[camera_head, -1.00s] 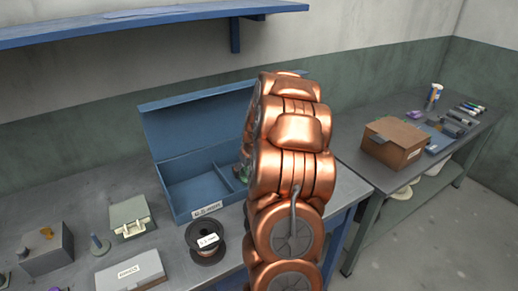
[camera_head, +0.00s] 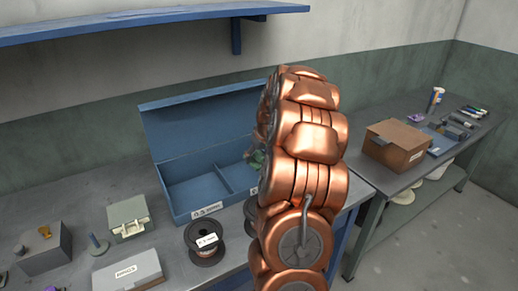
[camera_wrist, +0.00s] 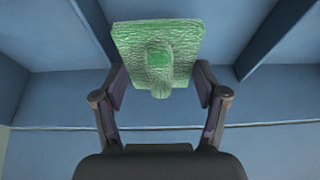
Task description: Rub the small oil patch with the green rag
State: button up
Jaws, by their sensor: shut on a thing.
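The green rag (camera_wrist: 158,45) is a textured green square with a raised lump in its middle. It sits between the two fingers of my gripper (camera_wrist: 160,78), which is shut on it. The rag also shows in the head view (camera_head: 256,158) as a small green bit at the left edge of my copper arm. It is over the right part of the open blue box (camera_head: 190,165); the wrist view shows blue walls and floor around it. My gripper is mostly hidden behind my arm in the head view. I see no oil patch in either view.
A dark labelled spool (camera_head: 205,242) stands in front of the box, with another (camera_head: 250,214) partly behind my arm. A pale case (camera_head: 129,217), a white box (camera_head: 127,272) and a grey block (camera_head: 43,248) stand left. A cardboard box (camera_head: 396,145) is on the right bench.

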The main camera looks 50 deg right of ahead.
jog(key=shift+r, duration=1.5)
